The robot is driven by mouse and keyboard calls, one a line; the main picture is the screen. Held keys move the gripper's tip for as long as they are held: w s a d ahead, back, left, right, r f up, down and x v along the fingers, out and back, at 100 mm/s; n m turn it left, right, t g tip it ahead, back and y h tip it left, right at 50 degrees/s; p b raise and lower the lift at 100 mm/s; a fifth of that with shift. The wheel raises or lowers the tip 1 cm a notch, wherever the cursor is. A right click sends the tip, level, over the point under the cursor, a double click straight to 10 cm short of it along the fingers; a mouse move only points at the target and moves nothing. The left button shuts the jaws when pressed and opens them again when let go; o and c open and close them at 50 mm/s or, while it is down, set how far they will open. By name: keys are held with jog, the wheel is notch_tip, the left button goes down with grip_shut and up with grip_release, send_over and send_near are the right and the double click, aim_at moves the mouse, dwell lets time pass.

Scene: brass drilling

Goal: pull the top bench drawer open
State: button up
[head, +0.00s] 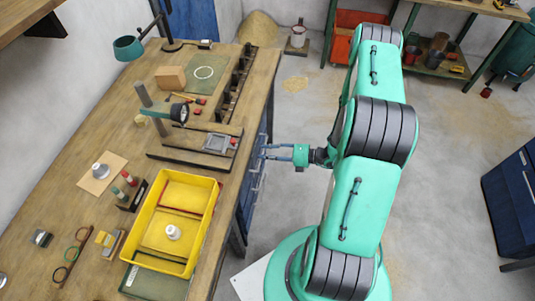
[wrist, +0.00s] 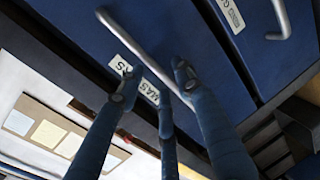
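The workbench's blue drawer unit (head: 252,182) shows in the head view under the right edge of the bench top, with pale bar handles. My gripper (head: 271,152) is beside its upper part, fingers pointing left at the drawer fronts. In the wrist view a blue drawer front (wrist: 75,25) carries a long grey bar handle (wrist: 128,38) and white labels. My gripper (wrist: 156,72) has its fingers spread on both sides of this handle, with a visible gap beside the left fingertip. Part of the handle's lower end is hidden behind the fingers. The drawer looks closed.
Another blue front with a handle (wrist: 283,18) lies to the right in the wrist view. The bench top (head: 85,145) holds a yellow tray (head: 151,205), a lamp (head: 128,48) and tools. The floor right of the drawers is clear up to my base. A blue cabinet (head: 512,195) stands far right.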

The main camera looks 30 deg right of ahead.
jog(key=shift+c, duration=0.5)
grip_shut()
jog(key=shift+d, duration=0.1)
jog(key=f+p+v, duration=0.1)
jog(key=f+v, duration=0.2)
jog(key=v, duration=1.3)
jog(key=s+d+f+p+v, duration=0.1)
jog(key=f+p+v, duration=0.1)
jog(key=v, duration=1.4)
jog(key=shift+f, duration=0.95)
jog(key=shift+s, duration=0.1)
jog(key=shift+o, duration=0.5)
grip_release()
